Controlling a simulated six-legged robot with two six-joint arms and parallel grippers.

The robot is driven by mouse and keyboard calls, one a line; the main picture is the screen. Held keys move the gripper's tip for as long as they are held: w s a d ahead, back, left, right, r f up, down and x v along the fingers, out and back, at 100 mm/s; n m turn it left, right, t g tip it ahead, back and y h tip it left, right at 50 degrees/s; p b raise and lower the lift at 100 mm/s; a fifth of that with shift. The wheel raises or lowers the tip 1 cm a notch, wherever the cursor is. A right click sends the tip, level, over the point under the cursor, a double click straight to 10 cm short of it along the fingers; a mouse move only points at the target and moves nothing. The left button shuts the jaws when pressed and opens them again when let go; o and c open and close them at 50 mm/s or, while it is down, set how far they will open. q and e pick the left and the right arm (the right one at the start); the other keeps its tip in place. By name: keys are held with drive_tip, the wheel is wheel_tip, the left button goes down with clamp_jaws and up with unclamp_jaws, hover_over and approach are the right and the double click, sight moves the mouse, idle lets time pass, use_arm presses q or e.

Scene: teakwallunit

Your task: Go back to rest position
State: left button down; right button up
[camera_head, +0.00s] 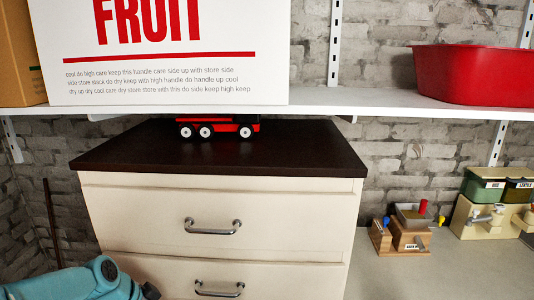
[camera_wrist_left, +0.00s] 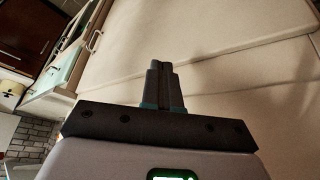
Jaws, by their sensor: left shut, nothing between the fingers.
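My left gripper (camera_wrist_left: 165,84) shows in the left wrist view with its two dark fingers together, nothing between them. It is in front of pale cream panels, and I cannot tell whether it touches them. In the head view, a teal part of my left arm (camera_head: 75,282) comes in at the lower left, in front of the chest of drawers (camera_head: 130,210); the gripper's fingertips do not show there. My right gripper is in neither view.
The chest has a dark top (camera_head: 300,155) and metal handles (camera_head: 213,227). A red and black toy truck (camera_head: 220,127) stands on it. Above, a white shelf (camera_head: 350,103) holds a FRUIT box (camera_head: 165,60) and a red tub (camera_head: 470,75). A pale counter (camera_head: 400,275) with small items lies right.

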use_arm(q)
drive_tip(key=s+d+f+n+g, duration=0.1)
drive_tip(key=s+d+f+n, duration=0.15)
drive_tip(key=f, duration=0.45)
drive_tip(key=s+d+f+n, duration=0.2)
drive_tip(key=s+d+f, duration=0.1)
drive_tip(key=f, duration=0.4)
drive_tip(key=s+d+f+n, duration=0.2)
drive_tip(key=s+f, duration=0.2)
drive_tip(key=s, duration=0.2)
drive_tip(key=s+d+f+n+g, duration=0.1)
drive_tip(key=s+d+f+n, duration=0.1)
drive_tip(key=s, duration=0.5)
drive_tip(key=s+d+f+n+g, duration=0.1)
drive_tip(key=s+d+f+n, duration=0.1)
drive_tip(key=s+f, duration=0.4)
drive_tip(key=shift+s+d+n, duration=0.35)
drive_tip(key=shift+s+d, duration=0.2)
drive_tip(key=shift+d, duration=0.25)
